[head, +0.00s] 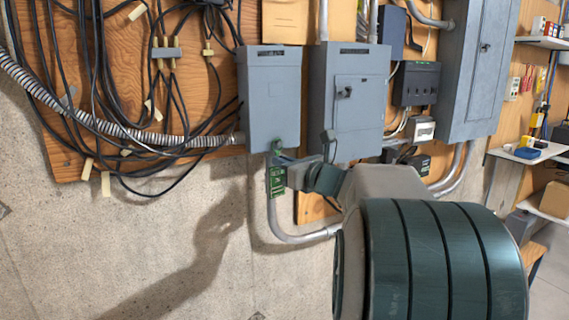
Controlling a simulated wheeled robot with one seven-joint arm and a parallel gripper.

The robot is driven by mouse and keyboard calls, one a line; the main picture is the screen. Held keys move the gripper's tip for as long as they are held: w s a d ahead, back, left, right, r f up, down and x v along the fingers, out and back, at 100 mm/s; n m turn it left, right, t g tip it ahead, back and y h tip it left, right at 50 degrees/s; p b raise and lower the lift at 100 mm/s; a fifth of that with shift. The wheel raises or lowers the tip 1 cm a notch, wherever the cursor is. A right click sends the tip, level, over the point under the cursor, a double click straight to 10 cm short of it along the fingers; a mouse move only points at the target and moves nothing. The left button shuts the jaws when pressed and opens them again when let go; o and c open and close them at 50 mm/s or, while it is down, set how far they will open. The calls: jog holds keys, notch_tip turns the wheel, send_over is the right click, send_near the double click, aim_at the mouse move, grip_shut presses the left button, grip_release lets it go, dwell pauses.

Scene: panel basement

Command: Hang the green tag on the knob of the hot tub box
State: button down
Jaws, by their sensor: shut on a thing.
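My gripper (280,158) is shut on the green tag (277,181), which hangs upright just below the bottom edge of the left grey box (270,90). A small green part shows above the fingers against that box's lower face; I cannot tell whether it is part of the tag or a knob. The middle grey box (365,112) has a door with a dark knob or latch (344,92), above and to the right of my gripper. Both boxes carry dark labels near the top, too small to read, so I cannot tell which is the hot tub box.
Black cables (110,110) and a ribbed conduit (60,105) crowd the wooden board at left. A bent grey pipe (285,236) runs below the boxes. A taller grey panel (482,70) and cluttered shelves (530,155) stand at right. The concrete wall at lower left is bare.

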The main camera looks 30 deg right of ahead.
dwell(0.3)
jog(key=c, duration=1.5)
grip_release()
jog(key=shift+s+a+v, duration=0.1)
jog(key=shift+a+v, duration=0.2)
jog(key=shift+v, duration=1)
jog(key=shift+s+a+v, duration=0.1)
jog(key=shift+a+v, duration=0.15)
jog(key=shift+v, duration=1.05)
jog(key=shift+a+v, duration=0.3)
jog(key=shift+v, duration=1)
